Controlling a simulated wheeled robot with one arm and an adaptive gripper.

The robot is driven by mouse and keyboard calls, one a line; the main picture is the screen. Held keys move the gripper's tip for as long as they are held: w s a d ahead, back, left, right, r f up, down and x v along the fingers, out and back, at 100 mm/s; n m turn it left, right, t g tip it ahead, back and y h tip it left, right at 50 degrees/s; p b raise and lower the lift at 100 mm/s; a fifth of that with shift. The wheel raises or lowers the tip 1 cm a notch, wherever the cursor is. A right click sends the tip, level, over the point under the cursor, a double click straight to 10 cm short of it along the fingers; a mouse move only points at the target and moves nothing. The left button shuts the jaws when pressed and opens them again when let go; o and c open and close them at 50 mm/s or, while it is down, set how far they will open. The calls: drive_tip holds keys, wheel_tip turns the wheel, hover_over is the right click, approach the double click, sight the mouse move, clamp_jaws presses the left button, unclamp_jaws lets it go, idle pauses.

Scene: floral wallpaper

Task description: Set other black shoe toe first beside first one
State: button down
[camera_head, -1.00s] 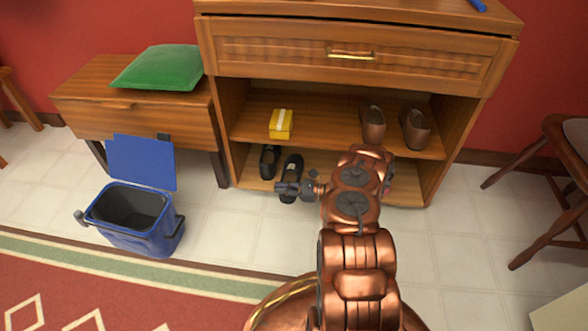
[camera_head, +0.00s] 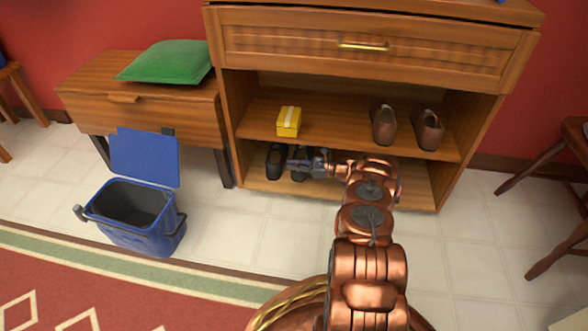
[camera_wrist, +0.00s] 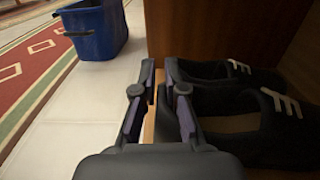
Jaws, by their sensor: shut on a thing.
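The first black shoe (camera_head: 276,160) rests on the bottom shelf of the wooden cabinet, toe pointing inward, near its left wall. The other black shoe (camera_head: 298,170) is beside it on the right, on or just above the same shelf, partly hidden by my gripper (camera_head: 310,162). My gripper is shut on this shoe at its near end. In the wrist view both shoes, dark with pale laces, lie side by side: the held one (camera_wrist: 255,130) nearer and the first one (camera_wrist: 215,75) beyond it.
The cabinet's left side panel (camera_head: 229,130) stands close to the first shoe. The middle shelf (camera_head: 340,139) above carries a yellow box (camera_head: 289,121) and brown shoes (camera_head: 384,125). A blue open-lidded bin (camera_head: 150,236) stands on the floor at left. The bottom shelf's right part is free.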

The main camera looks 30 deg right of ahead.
drive_tip(key=shift+w+d+f+b, duration=0.25)
drive_tip(key=shift+f+b, duration=0.05)
drive_tip(key=shift+f, duration=1)
drive_tip(key=c, duration=1.2)
unclamp_jaws()
drive_tip(key=shift+c, duration=0.2)
drive_tip(key=shift+r, duration=0.2)
drive_tip(key=shift+r, duration=0.35)
drive_tip(key=shift+s+d+r, duration=0.1)
drive_tip(key=shift+s, duration=0.05)
drive_tip(key=p+v, duration=0.1)
drive_tip(key=v, duration=0.6)
drive_tip(key=shift+p, duration=0.4)
